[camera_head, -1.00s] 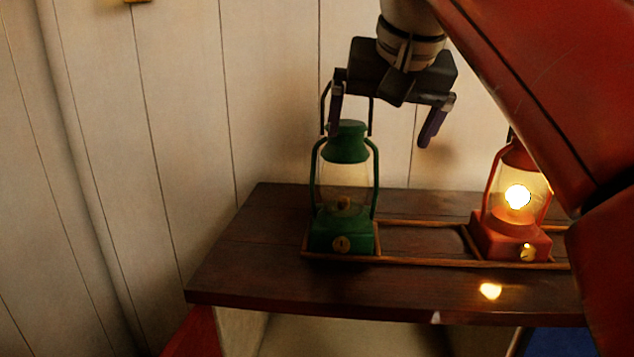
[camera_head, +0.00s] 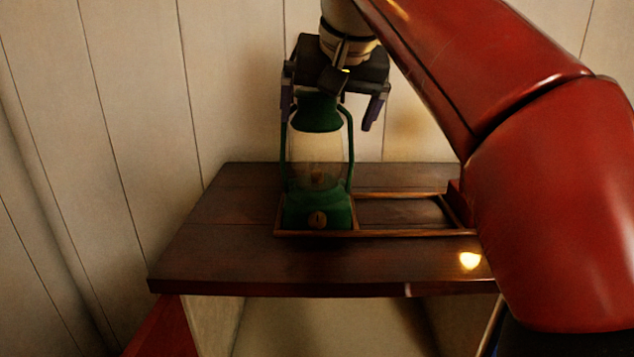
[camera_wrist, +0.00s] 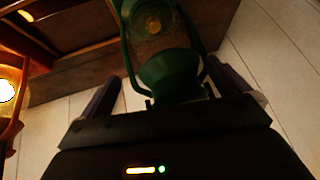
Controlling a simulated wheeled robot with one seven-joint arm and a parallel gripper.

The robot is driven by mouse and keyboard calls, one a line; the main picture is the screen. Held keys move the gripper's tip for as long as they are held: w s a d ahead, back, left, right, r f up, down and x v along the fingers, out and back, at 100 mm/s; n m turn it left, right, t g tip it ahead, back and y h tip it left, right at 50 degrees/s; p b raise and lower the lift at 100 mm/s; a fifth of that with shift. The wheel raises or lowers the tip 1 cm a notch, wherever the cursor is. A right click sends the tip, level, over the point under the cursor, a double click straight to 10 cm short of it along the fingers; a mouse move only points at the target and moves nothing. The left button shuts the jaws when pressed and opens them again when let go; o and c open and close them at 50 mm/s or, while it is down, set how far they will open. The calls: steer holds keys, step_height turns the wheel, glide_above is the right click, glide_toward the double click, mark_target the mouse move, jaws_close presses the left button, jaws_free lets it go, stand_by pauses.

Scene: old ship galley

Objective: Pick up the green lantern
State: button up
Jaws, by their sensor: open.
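The green lantern (camera_head: 318,208) stands upright on the dark wooden shelf top (camera_head: 215,250), inside a low wooden rail. It has a clear glass middle, a green cap and a green wire handle at its sides. My gripper (camera_head: 328,112) is open, pointing down over the lantern's top, with one finger left of the cap and the other right of it. In the wrist view the green cap (camera_wrist: 170,72) lies between the two dark fingers. I cannot tell whether either finger touches it. The top of the handle is hidden behind the gripper.
A lit red lantern (camera_wrist: 8,95) shows at the left edge of the wrist view; my arm hides most of it in the head view. A thin wooden rail (camera_head: 420,233) runs along the shelf. A pale plank wall (camera_head: 235,90) stands close behind.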

steer(key=c, duration=1.9)
steer(key=shift+r, duration=0.1)
steer(key=shift+r, duration=0.1)
